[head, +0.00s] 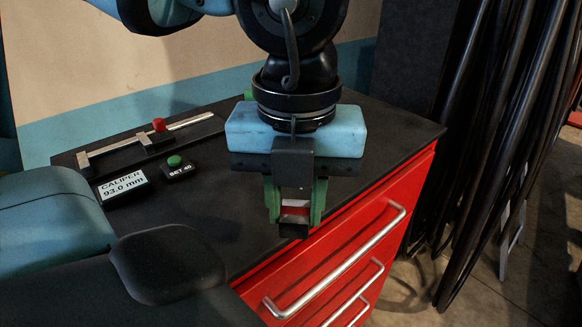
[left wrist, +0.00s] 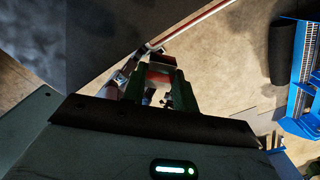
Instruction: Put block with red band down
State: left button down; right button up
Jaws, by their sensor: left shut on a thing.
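My left gripper (head: 295,208) points down near the front edge of the dark bench top, its green fingers shut on the block with red band (head: 294,212). The block shows a pale part, a red band and a dark lower end; the fingers cover its sides. In the left wrist view the block (left wrist: 161,68) shows between the fingertips (left wrist: 156,88), with floor behind it. Whether it touches anything below cannot be told. My right gripper is not in view.
A caliper with a red knob (head: 158,125), a readout "CALIPER 93.0 mm" (head: 122,187) and a "SET 40" box with a green button (head: 178,167) are on the bench top (head: 215,240). Red drawers (head: 350,255) with metal handles are below. Dark hoses (head: 490,130) hang right.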

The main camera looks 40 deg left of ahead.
pick_arm(q)
jog(key=shift+w+a, duration=0.2)
jog(key=w+a+p, duration=0.1)
jog(key=w+a, duration=0.1)
jog(key=a, duration=0.1)
jog(key=w+a+p, duration=0.1)
jog(key=w+a, duration=0.2)
jog(key=a, duration=0.1)
jog(key=w+a+f+p, duration=0.1)
jog(key=w+a, duration=0.1)
jog(key=a, duration=0.1)
jog(key=shift+w+a, duration=0.35)
jog(key=shift+a, duration=0.05)
jog(key=shift+w+a+f, duration=0.15)
jog(key=shift+w+a, duration=0.15)
jog(key=shift+a, duration=0.05)
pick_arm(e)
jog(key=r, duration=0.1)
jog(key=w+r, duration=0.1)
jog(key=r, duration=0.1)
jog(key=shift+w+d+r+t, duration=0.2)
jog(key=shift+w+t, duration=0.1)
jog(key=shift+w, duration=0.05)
